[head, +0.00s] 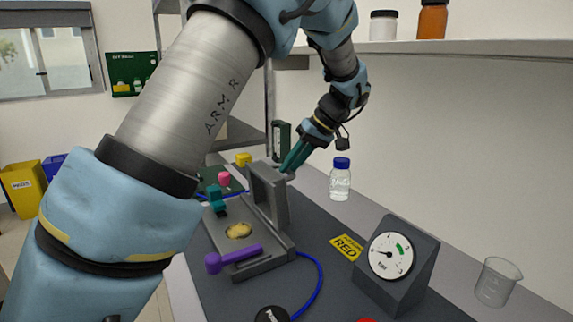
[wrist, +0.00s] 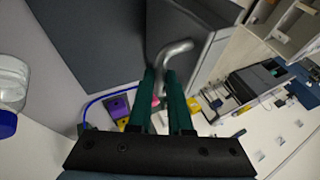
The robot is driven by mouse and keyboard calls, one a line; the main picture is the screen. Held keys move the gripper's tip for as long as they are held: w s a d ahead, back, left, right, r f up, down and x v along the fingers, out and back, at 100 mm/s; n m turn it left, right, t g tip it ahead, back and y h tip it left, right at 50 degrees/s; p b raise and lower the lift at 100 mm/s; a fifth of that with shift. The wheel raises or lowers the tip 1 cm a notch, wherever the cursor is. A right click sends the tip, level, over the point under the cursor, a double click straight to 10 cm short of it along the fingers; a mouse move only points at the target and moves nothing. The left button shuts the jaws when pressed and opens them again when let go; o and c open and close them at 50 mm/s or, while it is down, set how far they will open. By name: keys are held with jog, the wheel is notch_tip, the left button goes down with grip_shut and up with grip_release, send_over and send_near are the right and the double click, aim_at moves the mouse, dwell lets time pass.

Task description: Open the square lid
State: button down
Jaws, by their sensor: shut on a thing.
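The square lid (head: 283,205) is a grey frame standing roughly upright on its hinge side at the back right of the grey rig base (head: 262,267). The base lies open, with a round yellowish piece (head: 238,230) in it. A purple lever (head: 233,259) lies across its front, and a teal part (head: 216,199) stands at its left. My gripper (head: 287,167) is at the lid's top edge. In the wrist view its green fingers (wrist: 160,82) are shut on the lid's bent metal handle (wrist: 176,48), with the grey lid panel close beyond.
A clear bottle with a blue cap (head: 340,180) stands right of the lid. A dial gauge (head: 390,255), a yellow label (head: 346,247) and a glass beaker (head: 497,282) are farther right. A blue hose (head: 319,285) curves beside the base. A shelf (head: 450,47) runs above.

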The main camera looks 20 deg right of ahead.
jog(key=shift+s+d+f, duration=0.1)
jog(key=shift+d+f, duration=0.45)
jog(key=shift+d, duration=0.25)
jog(key=c, duration=1)
grip_release()
jog(key=shift+c, duration=0.2)
jog(key=shift+o, duration=0.7)
jog(key=shift+d+f, duration=0.15)
jog(key=shift+d, duration=0.1)
jog(key=shift+o, duration=0.3)
jog(key=shift+a, duration=0.1)
jog(key=shift+r, duration=0.2)
